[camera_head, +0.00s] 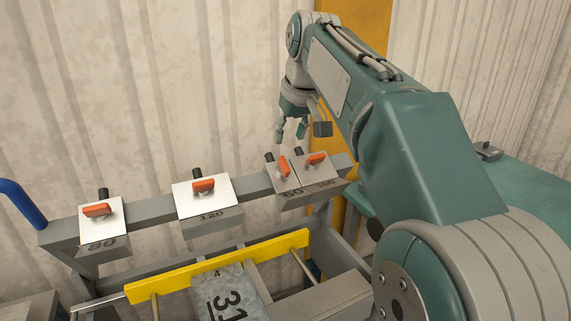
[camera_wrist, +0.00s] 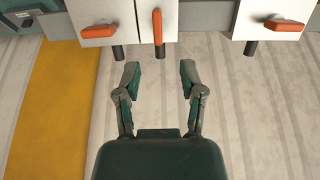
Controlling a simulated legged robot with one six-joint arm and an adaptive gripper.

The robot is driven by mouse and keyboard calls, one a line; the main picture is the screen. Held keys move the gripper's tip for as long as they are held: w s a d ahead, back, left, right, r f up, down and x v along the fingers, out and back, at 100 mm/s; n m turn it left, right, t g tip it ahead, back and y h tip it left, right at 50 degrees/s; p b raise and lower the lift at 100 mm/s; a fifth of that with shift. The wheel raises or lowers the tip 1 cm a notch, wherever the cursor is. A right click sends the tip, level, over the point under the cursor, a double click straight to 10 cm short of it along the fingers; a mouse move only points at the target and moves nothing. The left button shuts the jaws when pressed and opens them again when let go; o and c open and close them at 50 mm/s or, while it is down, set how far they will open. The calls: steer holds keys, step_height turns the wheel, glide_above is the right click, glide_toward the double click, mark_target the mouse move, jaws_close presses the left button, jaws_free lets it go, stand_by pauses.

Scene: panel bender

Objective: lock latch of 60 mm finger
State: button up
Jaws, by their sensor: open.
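The 60 mm finger (camera_head: 284,185) is a grey block marked 60 on the rail, directly beside the block marked 100. Its orange latch (camera_head: 284,167) is turned differently from the other latches, which lie roughly along the rail. In the wrist view the same latch (camera_wrist: 157,26) points up and down, crosswise to its neighbours. My gripper (camera_head: 291,131) is above and behind the 60 block, pointing down. In the wrist view my gripper (camera_wrist: 159,76) is open and empty, its fingertips apart from the latch, which lies ahead between them.
The 100 block's latch (camera_head: 316,159) is close on the right. The 120 block (camera_head: 205,195) and the 80 block (camera_head: 100,225) stand further left on the grey rail (camera_head: 150,212). A yellow bar (camera_head: 220,265) runs in front; a corrugated wall (camera_head: 150,90) stands behind.

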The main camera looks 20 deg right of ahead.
mark_target(285, 162)
steer(key=x, duration=0.8)
steer(key=shift+w+d+f, duration=0.1)
steer(key=shift+d+f, duration=0.15)
steer(key=shift+f, duration=0.1)
steer(key=shift+w+a+f, duration=0.1)
steer(key=shift+w+f, duration=0.05)
steer(key=shift+f, duration=0.2)
steer(key=shift+a, duration=0.2)
steer(key=c, duration=0.7)
steer(key=shift+d, duration=0.1)
jaws_close()
